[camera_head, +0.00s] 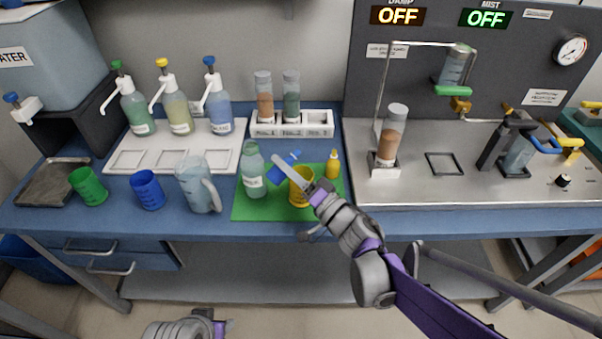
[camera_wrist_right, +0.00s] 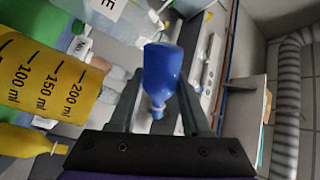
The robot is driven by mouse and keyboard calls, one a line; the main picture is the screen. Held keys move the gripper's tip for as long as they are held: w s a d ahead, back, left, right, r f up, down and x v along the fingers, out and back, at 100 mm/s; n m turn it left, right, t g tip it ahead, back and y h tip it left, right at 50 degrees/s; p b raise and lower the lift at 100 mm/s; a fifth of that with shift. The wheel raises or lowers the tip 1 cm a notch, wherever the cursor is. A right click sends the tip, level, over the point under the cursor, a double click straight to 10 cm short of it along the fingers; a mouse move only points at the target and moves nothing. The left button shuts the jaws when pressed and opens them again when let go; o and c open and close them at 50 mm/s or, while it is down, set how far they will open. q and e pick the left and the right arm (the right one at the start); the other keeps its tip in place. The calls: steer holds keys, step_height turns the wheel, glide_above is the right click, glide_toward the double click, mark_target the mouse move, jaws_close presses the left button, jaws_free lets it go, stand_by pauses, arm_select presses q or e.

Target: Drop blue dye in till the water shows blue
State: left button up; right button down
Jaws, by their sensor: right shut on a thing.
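My right gripper (camera_head: 287,165) is shut on a small blue dropper bottle (camera_head: 281,173), held above the green mat (camera_head: 243,210). In the right wrist view the blue bottle (camera_wrist_right: 162,68) sits between the fingers, its pale nozzle towards the palm. A yellow measuring cup (camera_head: 300,192) stands on the mat just below and right of the fingertips; the wrist view shows its ml marks (camera_wrist_right: 40,80). I cannot see inside the cup. My left arm shows at the bottom edge; its fingers are not clear.
A pale green bottle (camera_head: 254,178) stands left of the held bottle, and a yellow dropper bottle (camera_head: 333,164) right of the cup. A clear jug (camera_head: 196,187), blue cup (camera_head: 147,190) and green cup (camera_head: 89,187) stand further left. A metal rig (camera_head: 430,195) is right.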

steer(key=shift+r+m, duration=0.1)
steer(key=shift+m, duration=0.2)
stand_by(0.4)
steer(key=shift+s+a+f+m+t, duration=0.15)
steer(key=shift+f+m+t, duration=0.2)
steer(key=shift+m, duration=0.75)
stand_by(1.4)
steer(key=shift+r+m+t+h, duration=0.35)
steer(key=shift+m+t+h, duration=0.15)
steer(key=shift+m, duration=0.5)
stand_by(1.5)
steer(key=shift+f+b, duration=0.1)
steer(key=shift+b, duration=0.25)
